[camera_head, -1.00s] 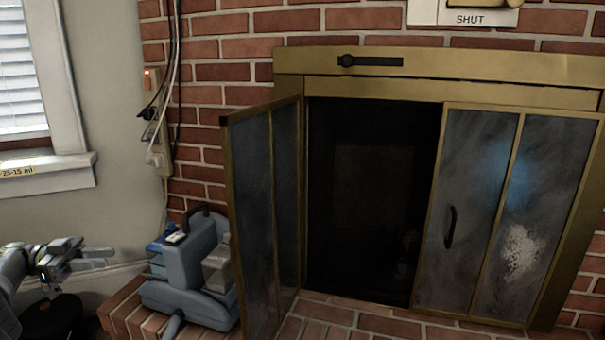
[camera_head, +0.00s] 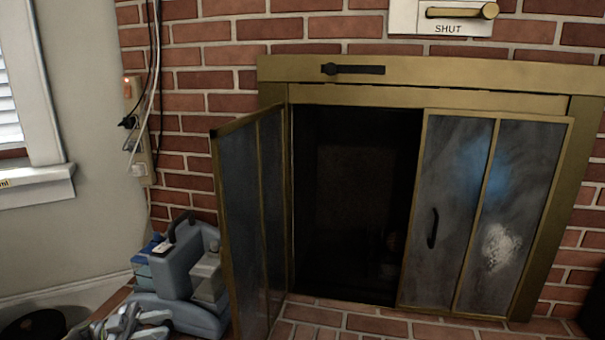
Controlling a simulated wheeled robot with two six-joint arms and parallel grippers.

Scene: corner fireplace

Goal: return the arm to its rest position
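My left gripper (camera_head: 160,325) is at the bottom left of the head view, low in front of a blue-grey machine. Its two fingers point right with a gap between them, and nothing shows in the gap. The rest of the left arm is mostly cut off by the lower edge. My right gripper is out of view.
The blue-grey machine (camera_head: 178,268) stands on the brick hearth (camera_head: 350,322). The fireplace's left glass door (camera_head: 240,220) swings outward beside it; the right door (camera_head: 485,215) is closed. A dark round object (camera_head: 35,325) sits at lower left.

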